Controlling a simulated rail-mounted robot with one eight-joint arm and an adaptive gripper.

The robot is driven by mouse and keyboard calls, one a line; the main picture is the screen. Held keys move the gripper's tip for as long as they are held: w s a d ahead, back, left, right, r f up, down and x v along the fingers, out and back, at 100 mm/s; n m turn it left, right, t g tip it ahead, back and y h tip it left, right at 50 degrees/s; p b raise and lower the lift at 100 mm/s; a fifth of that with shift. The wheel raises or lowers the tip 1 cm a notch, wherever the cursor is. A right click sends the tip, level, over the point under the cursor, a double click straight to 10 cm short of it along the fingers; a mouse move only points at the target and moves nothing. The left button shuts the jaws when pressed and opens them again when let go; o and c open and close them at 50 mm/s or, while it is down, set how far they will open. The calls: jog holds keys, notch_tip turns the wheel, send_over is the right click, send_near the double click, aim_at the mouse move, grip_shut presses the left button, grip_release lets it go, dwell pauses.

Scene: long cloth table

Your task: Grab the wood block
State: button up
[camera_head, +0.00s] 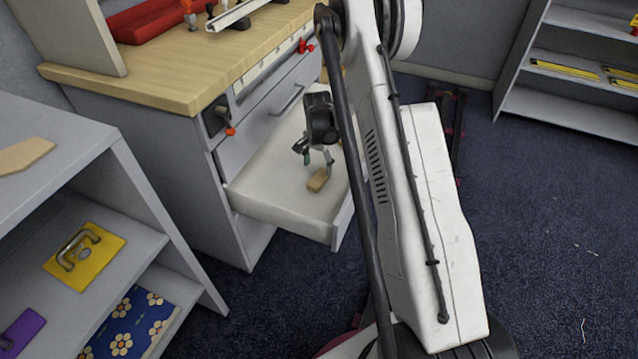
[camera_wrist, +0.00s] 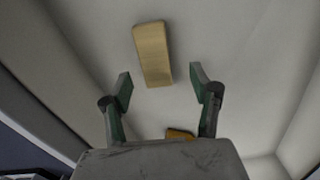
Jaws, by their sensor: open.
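A tan wood block (camera_head: 319,180) lies in the open white drawer (camera_head: 270,193) of the workbench. In the wrist view the block (camera_wrist: 153,54) is a long light piece lying flat on the drawer floor, ahead of the fingertips and between their lines. My gripper (camera_head: 316,157) hangs over the drawer, close to the block. In the wrist view my gripper (camera_wrist: 164,88) has its two green-tipped fingers apart with nothing between them. An orange-brown piece (camera_wrist: 180,134) shows low between the fingers, partly hidden by the gripper body.
The drawer walls surround the gripper. The wooden worktop (camera_head: 190,75) is above and behind. A grey shelf (camera_head: 110,195) stands at left, holding a yellow handled plate (camera_head: 84,254) and a purple item (camera_head: 22,330). Another shelf (camera_head: 580,65) stands at back right.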

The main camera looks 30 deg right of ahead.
aim_at(319, 177)
jog(key=shift+s+f+b, duration=0.25)
jog(key=shift+f+b, duration=0.45)
jog(key=shift+f, duration=0.85)
jog(key=shift+s+f+b, duration=0.2)
jog(key=shift+f+b, duration=0.5)
jog(key=shift+f, duration=0.85)
jog(key=shift+c, duration=0.4)
jog(key=c, duration=1.2)
